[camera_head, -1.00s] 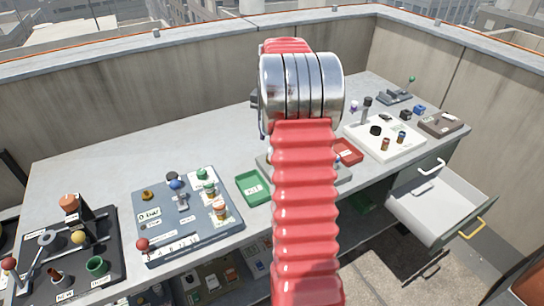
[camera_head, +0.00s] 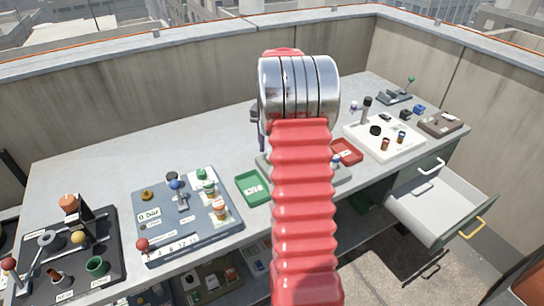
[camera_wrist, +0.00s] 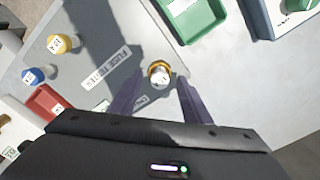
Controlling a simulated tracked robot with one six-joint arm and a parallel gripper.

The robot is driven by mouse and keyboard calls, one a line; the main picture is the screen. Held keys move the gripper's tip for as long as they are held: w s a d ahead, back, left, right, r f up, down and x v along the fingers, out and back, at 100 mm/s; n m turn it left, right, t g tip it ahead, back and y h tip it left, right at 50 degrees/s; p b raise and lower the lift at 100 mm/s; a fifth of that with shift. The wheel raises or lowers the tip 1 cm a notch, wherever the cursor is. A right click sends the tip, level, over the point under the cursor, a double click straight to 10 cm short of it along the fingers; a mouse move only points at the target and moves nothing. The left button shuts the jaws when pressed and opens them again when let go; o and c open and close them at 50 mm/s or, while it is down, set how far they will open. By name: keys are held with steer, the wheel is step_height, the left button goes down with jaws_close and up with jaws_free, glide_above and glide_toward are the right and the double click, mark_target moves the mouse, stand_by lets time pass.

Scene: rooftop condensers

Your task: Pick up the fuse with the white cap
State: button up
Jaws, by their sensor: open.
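A fuse with a pale whitish top and a gold-yellow rim (camera_wrist: 159,74) stands on the grey fuse tester plate (camera_wrist: 78,88) in the wrist view. My gripper (camera_wrist: 160,84) is open, with one dark purple finger on each side of this fuse. I see no clear contact, and the height of the fingertips relative to it is hard to tell. A yellow fuse (camera_wrist: 62,43) and a blue fuse (camera_wrist: 35,75), both with light labelled tops, stand further left on the plate. In the head view my arm hides most of the plate and the fuse.
A green tray (camera_wrist: 205,14) lies beside the plate, and a red tray (camera_wrist: 42,98) lies on its other side. A grey-blue valve panel (camera_head: 160,205) stands left of the green tray in the head view. An open drawer (camera_head: 440,205) juts out at right.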

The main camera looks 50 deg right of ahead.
jaws_close()
stand_by(0.3)
steer(key=shift+r, duration=0.1)
step_height(320, 180, up, 10)
stand_by(0.6)
stand_by(0.4)
